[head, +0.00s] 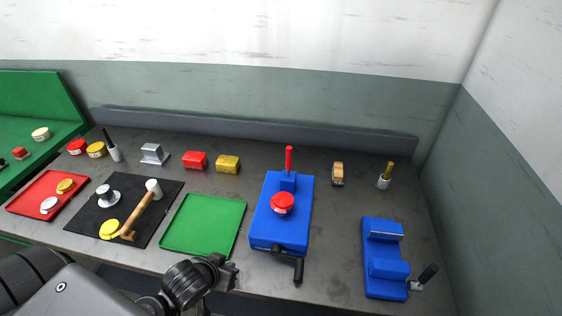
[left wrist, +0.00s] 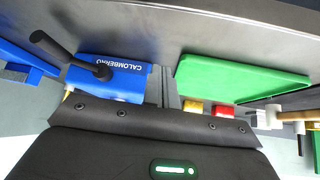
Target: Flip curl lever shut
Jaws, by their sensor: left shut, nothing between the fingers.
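A blue machine (head: 263,225) stands mid-table with a red disc (head: 282,203) on top and an upright red handle (head: 288,160) at its back. A black bent lever (head: 298,268) sticks out from its front toward me. In the left wrist view this black lever (left wrist: 70,52) reaches out from the blue face (left wrist: 118,68) lettered CALOMBERRO. No label shows which handle is the curl lever. My left gripper (head: 230,272) is at the table's front edge, left of the black lever and apart from it. Its fingers (left wrist: 168,90) are shut and empty. My right gripper is out of view.
A green tray (head: 204,224) lies just beyond my left gripper. A blue two-block fixture (head: 385,285) with a black handle (head: 428,275) stands at the right. A mallet (head: 140,215) lies on a black mat (head: 90,228). Bare table lies between the machine and the fixture.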

